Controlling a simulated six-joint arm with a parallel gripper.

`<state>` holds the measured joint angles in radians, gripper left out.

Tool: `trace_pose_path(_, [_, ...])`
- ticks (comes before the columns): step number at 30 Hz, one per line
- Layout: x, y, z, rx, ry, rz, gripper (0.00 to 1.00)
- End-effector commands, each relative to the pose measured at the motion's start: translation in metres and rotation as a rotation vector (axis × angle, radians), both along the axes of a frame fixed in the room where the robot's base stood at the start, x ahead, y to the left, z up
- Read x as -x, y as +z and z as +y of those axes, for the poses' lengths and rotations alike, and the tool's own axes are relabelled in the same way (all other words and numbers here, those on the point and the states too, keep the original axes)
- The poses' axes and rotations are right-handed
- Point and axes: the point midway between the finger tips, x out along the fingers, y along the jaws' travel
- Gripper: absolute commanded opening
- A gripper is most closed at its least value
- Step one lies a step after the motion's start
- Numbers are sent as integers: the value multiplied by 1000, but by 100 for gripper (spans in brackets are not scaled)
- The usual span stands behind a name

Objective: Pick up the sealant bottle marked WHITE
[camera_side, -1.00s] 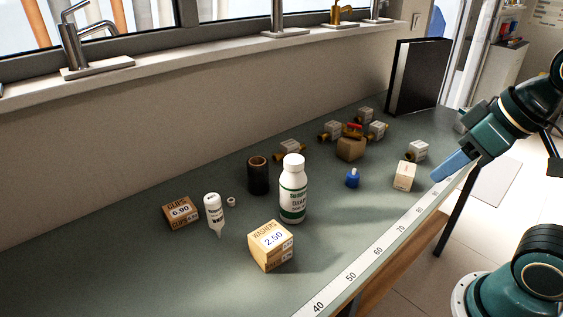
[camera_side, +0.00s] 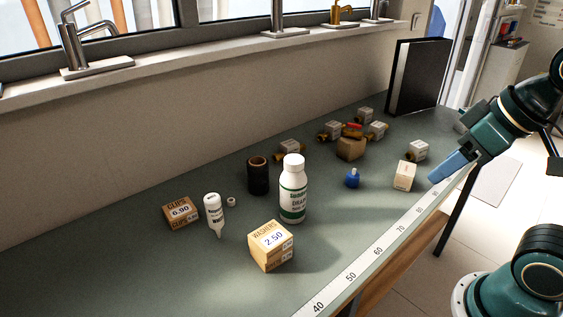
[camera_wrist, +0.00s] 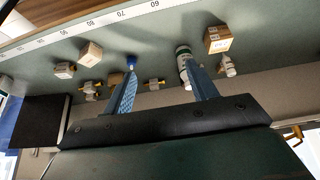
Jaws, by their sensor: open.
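My gripper (camera_side: 434,177) has blue fingers and is at the bench's right front edge, far from the bottle. In the wrist view my gripper (camera_wrist: 161,68) shows its two fingers spread apart, with nothing held between them.
A white and green bottle (camera_side: 293,190), a WASHERS box (camera_side: 271,246), a CLIPS box (camera_side: 181,212) and a dark cylinder (camera_side: 258,176) stand around the sealant bottle.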

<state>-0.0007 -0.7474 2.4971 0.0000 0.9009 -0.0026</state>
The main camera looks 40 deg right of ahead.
Motion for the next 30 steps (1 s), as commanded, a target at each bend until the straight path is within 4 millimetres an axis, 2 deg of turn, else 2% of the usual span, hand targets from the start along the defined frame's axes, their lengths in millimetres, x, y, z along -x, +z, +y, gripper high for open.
trace_pose_path(5, [-9,7,2,13,36,13,58])
trace_pose_path(11, [-34,24,9,52,144,46,58])
trace_pose_path(22, [-108,55,35,150,437,126,58])
trace_pose_path(30, [-164,62,63,215,658,180,58])
